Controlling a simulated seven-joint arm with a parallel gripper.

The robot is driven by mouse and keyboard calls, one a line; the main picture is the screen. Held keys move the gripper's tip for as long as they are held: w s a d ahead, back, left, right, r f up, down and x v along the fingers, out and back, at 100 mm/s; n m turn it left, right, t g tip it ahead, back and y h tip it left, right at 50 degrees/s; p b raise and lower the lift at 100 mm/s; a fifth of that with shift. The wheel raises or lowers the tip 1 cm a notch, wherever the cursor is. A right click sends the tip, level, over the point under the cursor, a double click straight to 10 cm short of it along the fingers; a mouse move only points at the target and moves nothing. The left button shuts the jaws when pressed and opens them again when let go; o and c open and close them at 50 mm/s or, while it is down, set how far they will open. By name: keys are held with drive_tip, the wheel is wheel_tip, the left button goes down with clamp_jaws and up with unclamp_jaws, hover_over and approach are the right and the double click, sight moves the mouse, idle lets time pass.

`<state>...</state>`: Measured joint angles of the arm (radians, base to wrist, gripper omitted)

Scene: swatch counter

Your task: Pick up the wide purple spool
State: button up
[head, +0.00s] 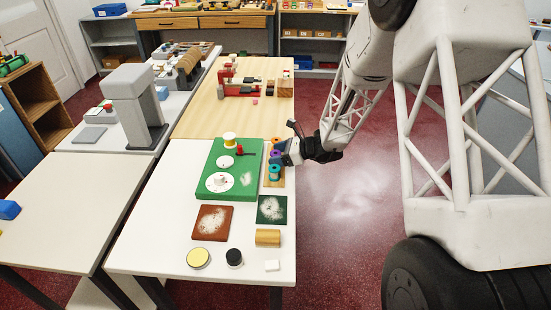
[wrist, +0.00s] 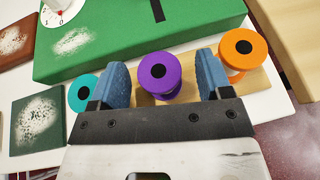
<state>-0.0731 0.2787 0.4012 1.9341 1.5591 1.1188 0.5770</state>
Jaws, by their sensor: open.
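The purple spool (wrist: 160,75) stands upright on a wooden strip between my gripper's two blue fingers in the wrist view. It also shows in the head view (head: 275,155), partly hidden by my gripper. My gripper (wrist: 168,80) is open, with a gap to the spool on each side. In the head view my gripper (head: 288,150) reaches in from the right. A teal spool (wrist: 82,93) stands to the left of the fingers and an orange spool (wrist: 243,50) to the right. I cannot tell how far below the fingertips the purple spool is.
A green block (head: 215,182) with dials lies beside the spool strip (head: 272,183). A dark green swatch (head: 272,209), a rust swatch (head: 211,222) and a wooden block (head: 268,237) lie nearer on the white table (head: 150,235). The floor to the right is open.

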sight(276, 153)
drive_tip(key=shift+a+f, duration=0.15)
drive_tip(key=shift+a, duration=0.2)
idle(0.3)
drive_tip(key=c, duration=1)
drive_tip(key=shift+r, duration=5.05)
